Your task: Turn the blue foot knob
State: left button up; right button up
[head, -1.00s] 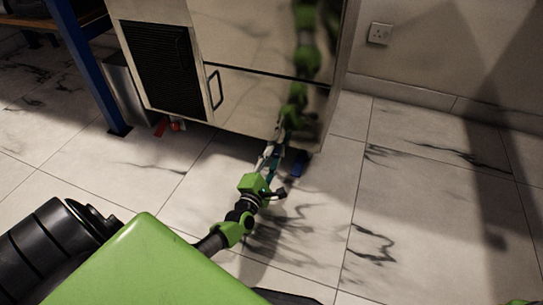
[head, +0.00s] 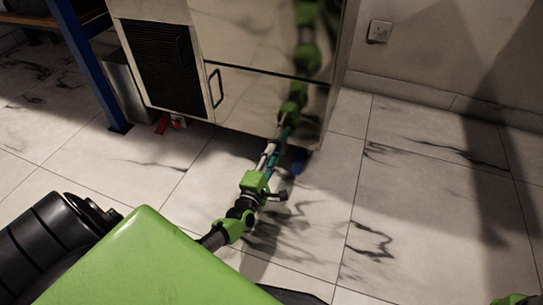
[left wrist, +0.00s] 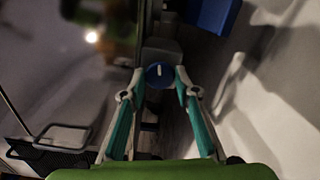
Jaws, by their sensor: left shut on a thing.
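The blue foot knob (left wrist: 160,75) is a small round blue knob with a white mark, low under the steel cabinet. It shows between the fingertips of my left gripper (left wrist: 161,77) in the left wrist view. The two teal and grey fingers are closed on its sides. In the head view my left gripper (head: 278,143) reaches low to the cabinet's front right corner, and its fingers hide the knob there.
The steel cabinet (head: 255,105) has a dark vent grille (head: 160,65) and a handle (head: 215,88). A blue block (left wrist: 213,14) lies beyond the knob. A red piece (head: 162,125) shows under the cabinet's left side. The tiled floor (head: 400,200) at right is clear.

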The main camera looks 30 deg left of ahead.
pick_arm(q)
jog(key=o, duration=1.1)
